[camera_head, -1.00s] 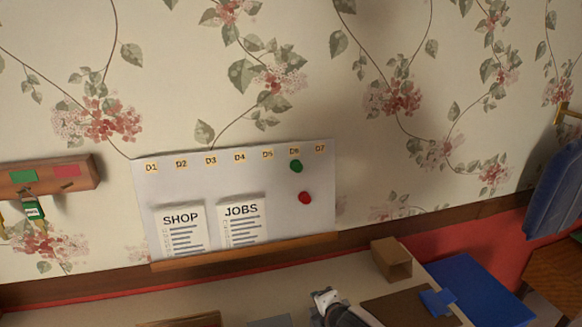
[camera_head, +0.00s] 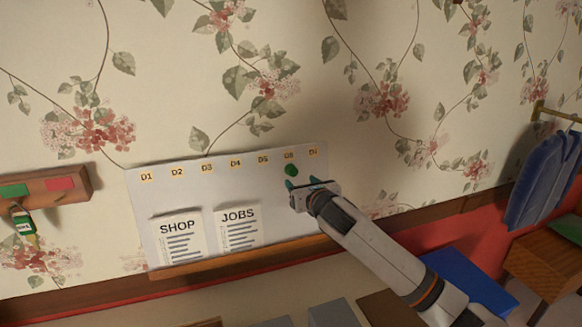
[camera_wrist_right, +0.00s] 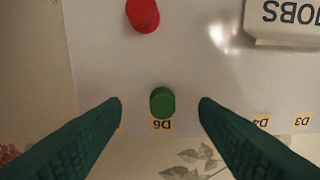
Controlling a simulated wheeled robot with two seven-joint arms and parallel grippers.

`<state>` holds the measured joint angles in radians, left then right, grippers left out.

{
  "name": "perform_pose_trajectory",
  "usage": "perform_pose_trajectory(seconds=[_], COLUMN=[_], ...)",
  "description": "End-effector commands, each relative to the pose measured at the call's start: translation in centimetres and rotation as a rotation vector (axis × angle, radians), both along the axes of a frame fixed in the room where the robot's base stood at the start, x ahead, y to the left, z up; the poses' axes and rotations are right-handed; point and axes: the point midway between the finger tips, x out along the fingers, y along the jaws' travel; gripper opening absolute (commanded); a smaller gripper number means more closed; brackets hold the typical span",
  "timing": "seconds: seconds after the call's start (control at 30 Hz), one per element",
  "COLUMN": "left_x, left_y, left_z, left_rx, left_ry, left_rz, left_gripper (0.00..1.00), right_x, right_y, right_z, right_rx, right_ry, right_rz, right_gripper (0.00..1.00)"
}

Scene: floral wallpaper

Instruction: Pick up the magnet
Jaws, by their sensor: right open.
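A round green magnet (camera_head: 291,170) sits on the white board (camera_head: 145,215) just below the D6 label. It also shows in the right wrist view (camera_wrist_right: 162,102), between my fingers. A red magnet (camera_wrist_right: 143,14) is on the board in the right wrist view; in the head view my right gripper hides it. My right gripper (camera_head: 301,183) is open in front of the board, just below the green magnet in the head view. Its two green fingers are spread on either side of the green magnet, with nothing between them touching. My left gripper is not in view.
Two paper sheets, SHOP (camera_head: 181,240) and JOBS (camera_head: 238,230), are on the board. A wooden ledge (camera_head: 240,257) runs along its lower edge. A wooden key rack (camera_head: 50,187) hangs at left. Blue clothing (camera_head: 543,180) hangs at right.

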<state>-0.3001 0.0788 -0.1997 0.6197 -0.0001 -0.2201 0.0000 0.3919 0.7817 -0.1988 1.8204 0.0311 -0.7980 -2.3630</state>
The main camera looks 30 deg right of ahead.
Motion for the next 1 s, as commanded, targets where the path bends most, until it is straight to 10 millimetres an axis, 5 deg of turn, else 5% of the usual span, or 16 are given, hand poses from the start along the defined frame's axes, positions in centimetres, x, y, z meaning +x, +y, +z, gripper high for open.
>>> perform_pose_trajectory(seconds=[0.6,0.9,1.0], left_x=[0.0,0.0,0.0], left_y=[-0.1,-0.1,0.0], left_z=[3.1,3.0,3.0], left_rx=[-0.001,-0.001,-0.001], left_ry=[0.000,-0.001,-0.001], left_rz=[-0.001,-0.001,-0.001], left_gripper=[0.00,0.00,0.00], right_x=[5.8,6.0,6.0], right_y=[-1.1,-1.2,-1.2], right_z=[0.0,-0.3,-0.3], right_rx=[0.004,0.000,0.001], right_ry=[0.001,0.002,0.002], right_rz=[-0.001,0.000,0.000], right_gripper=[0.55,0.55,0.38])
